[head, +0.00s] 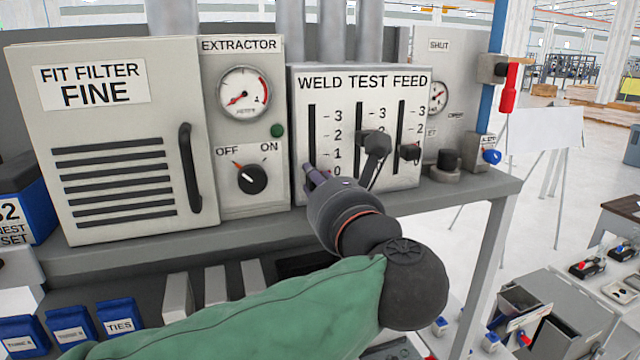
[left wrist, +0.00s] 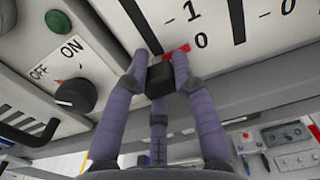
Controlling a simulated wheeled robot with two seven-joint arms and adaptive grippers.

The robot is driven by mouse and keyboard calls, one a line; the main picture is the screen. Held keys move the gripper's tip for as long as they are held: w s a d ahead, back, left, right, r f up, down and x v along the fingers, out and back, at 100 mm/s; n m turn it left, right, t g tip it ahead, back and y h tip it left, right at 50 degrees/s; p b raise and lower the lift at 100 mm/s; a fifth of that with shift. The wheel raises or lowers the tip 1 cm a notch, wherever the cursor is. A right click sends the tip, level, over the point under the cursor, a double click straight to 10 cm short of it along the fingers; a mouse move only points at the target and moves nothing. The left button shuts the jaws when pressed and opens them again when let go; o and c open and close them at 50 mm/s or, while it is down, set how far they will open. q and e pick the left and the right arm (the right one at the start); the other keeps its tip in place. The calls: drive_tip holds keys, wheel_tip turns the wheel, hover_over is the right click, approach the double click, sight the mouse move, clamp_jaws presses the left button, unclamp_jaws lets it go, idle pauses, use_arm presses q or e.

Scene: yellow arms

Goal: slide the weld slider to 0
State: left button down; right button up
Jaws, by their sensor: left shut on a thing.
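The grey panel with the WELD, TEST and FEED sliders (head: 342,95) stands on the bench in the head view. The weld slider is the leftmost. Its black knob (left wrist: 158,80) sits between my left gripper's fingers (left wrist: 160,62) in the left wrist view, and its red pointer (left wrist: 178,50) is close to the 0 mark. My left gripper (head: 312,174) is shut on this knob at the low end of the slot, and its fingers mostly hide the knob in the head view. My right gripper is not in view.
The test slider knob (head: 377,143) and feed slider knob (head: 410,152) are close by on the right. The extractor dial (head: 252,179) is to the left, beside a grey filter cabinet (head: 130,215) with a black handle. The bench edge (head: 450,208) runs below.

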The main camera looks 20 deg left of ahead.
use_arm(q)
drive_tip(key=c, duration=1.2)
unclamp_jaws()
drive_tip(key=shift+f, duration=0.4)
drive_tip(key=shift+o, duration=1.2)
drive_tip(key=shift+a, duration=0.2)
drive_tip(key=shift+r, duration=0.1)
drive_tip(key=shift+s+d, duration=0.35)
drive_tip(key=shift+d, duration=0.05)
drive_tip(key=v, duration=1.1)
drive_tip(key=shift+a, duration=0.1)
